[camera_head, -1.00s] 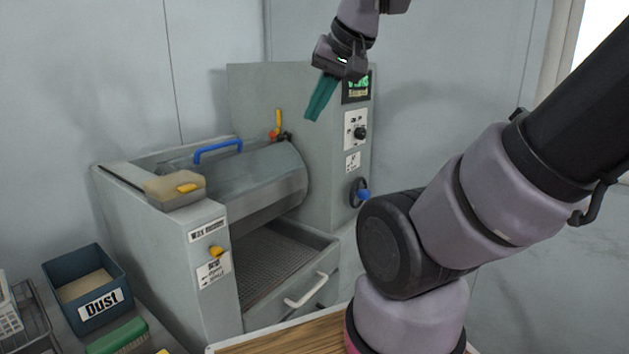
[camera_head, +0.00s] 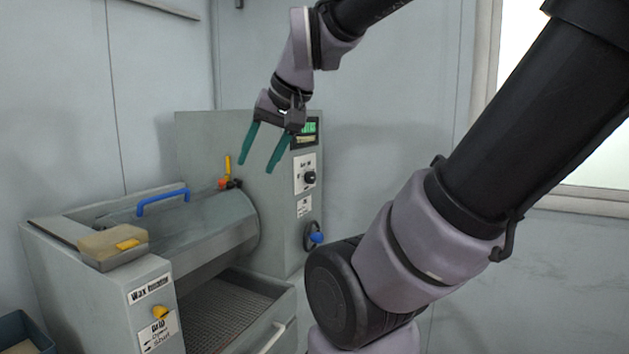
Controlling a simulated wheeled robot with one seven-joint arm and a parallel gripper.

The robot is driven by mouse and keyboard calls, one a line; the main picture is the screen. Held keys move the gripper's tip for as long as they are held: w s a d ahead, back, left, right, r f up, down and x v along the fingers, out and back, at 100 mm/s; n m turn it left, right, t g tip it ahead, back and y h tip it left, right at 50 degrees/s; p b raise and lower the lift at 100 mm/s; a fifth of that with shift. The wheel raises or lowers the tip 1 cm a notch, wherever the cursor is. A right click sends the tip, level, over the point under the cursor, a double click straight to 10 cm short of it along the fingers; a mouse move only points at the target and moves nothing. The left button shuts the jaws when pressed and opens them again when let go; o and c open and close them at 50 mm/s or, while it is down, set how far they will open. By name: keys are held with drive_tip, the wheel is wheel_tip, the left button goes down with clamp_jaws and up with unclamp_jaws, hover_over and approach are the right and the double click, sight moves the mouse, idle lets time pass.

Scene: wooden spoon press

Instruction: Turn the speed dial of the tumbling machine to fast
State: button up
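The tumbling machine (camera_head: 212,140) is a grey cabinet with a drum (camera_head: 205,225) at its left. Its speed dial (camera_head: 309,178) seems to be the black knob on a white label plate, on the narrow right face below a small green-lit display (camera_head: 307,130). The dial's marks are too small to read. My gripper (camera_head: 256,167) has two teal fingers spread apart with nothing between them. It points down, in front of the cabinet's upper part, up and left of the dial in the picture, and does not appear to touch it.
A black wheel with a blue knob (camera_head: 316,238) sits below the dial. A yellow lever (camera_head: 228,168) and a blue handle (camera_head: 162,202) stand by the drum. A wax box (camera_head: 113,246) rests on the left housing. A blue bin (camera_head: 22,333) is at lower left. The wall side at right is clear.

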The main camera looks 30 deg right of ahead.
drive_tip(key=o, duration=0.4)
drive_tip(key=shift+w+f, duration=0.1)
drive_tip(key=shift+w, duration=0.7)
drive_tip(key=w+d+f+n+y, duration=0.15)
drive_tip(key=w+d, duration=0.25)
drive_tip(key=w, duration=0.4)
drive_tip(key=w+d+f+y, duration=0.2)
drive_tip(key=w+d+y, duration=0.1)
drive_tip(key=w+d, duration=0.3)
drive_tip(key=w+d+f+n+y, duration=0.1)
drive_tip(key=w+d+f+y, duration=0.15)
drive_tip(key=w, duration=0.65)
drive_tip(key=m+t+h, duration=0.1)
drive_tip(key=m+t, duration=0.1)
drive_tip(key=t, duration=0.7)
approach(314, 178)
drive_tip(key=shift+n, duration=0.25)
drive_tip(key=x, duration=0.9)
drive_tip(key=shift+w+a, duration=0.15)
drive_tip(key=shift+w, duration=0.05)
drive_tip(key=c, duration=1.4)
